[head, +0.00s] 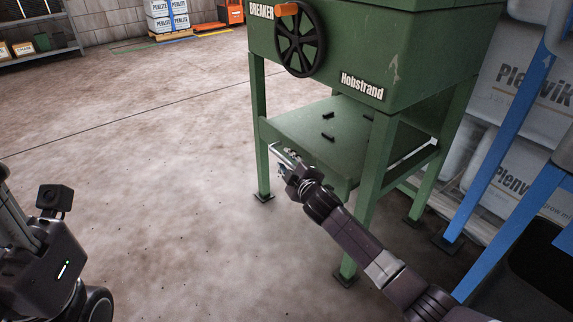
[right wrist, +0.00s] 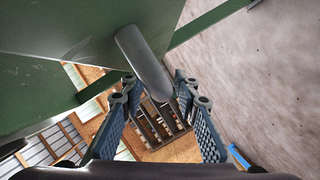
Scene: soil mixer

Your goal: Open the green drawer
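The green drawer (head: 335,132) is the flat tray-like part low between the legs of the green machine. A pale metal bar (head: 284,157), which looks like its handle, is at its front edge. My right gripper (head: 287,168) is at this bar. In the right wrist view, the grey bar (right wrist: 143,62) comes down from the green surface, and its end reaches the space between the spread fingers of the gripper (right wrist: 156,90). The fingers are apart; I cannot tell if either touches the bar.
The machine body (head: 400,55) above carries a black wheel (head: 300,40) with an orange knob (head: 286,9). Blue posts (head: 508,145) and white sacks (head: 515,100) stand at right. The floor (head: 170,180) at left is clear.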

